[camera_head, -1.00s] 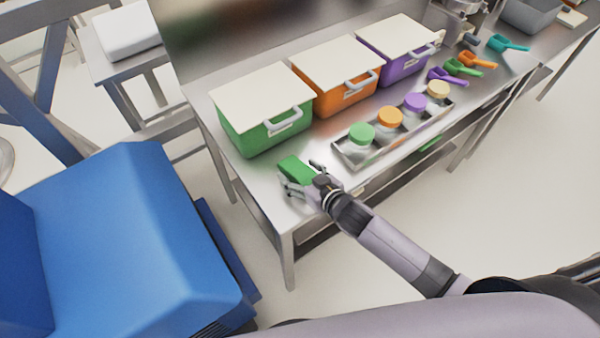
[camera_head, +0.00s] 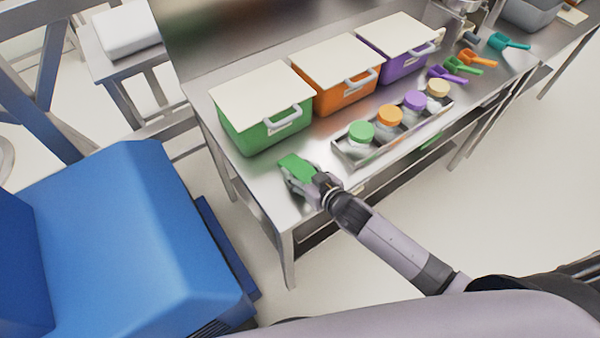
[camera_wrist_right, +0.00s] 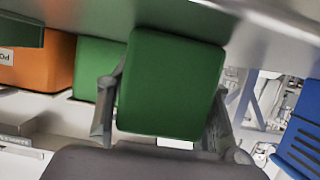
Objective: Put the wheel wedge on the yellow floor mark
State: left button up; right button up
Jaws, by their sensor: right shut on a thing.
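A green block (camera_head: 295,164) is in my right gripper (camera_head: 301,174) at the near left corner of the steel table. In the right wrist view the green block (camera_wrist_right: 172,82) fills the middle, with a grey finger on each side. My right gripper is shut on it. I cannot tell from its shape whether it is the wheel wedge. No yellow floor mark shows in either view. My left gripper is not in view.
On the steel table (camera_head: 262,190) stand lidded green (camera_head: 265,125), orange (camera_head: 345,95) and purple (camera_head: 400,57) bins. A metal tray (camera_head: 350,154) holds several jars, and coloured scoops lie beyond. A large blue object (camera_head: 130,230) is at left. Pale floor (camera_head: 520,190) is open at right.

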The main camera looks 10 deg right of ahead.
grip_shut()
jog(key=shift+r, duration=0.15)
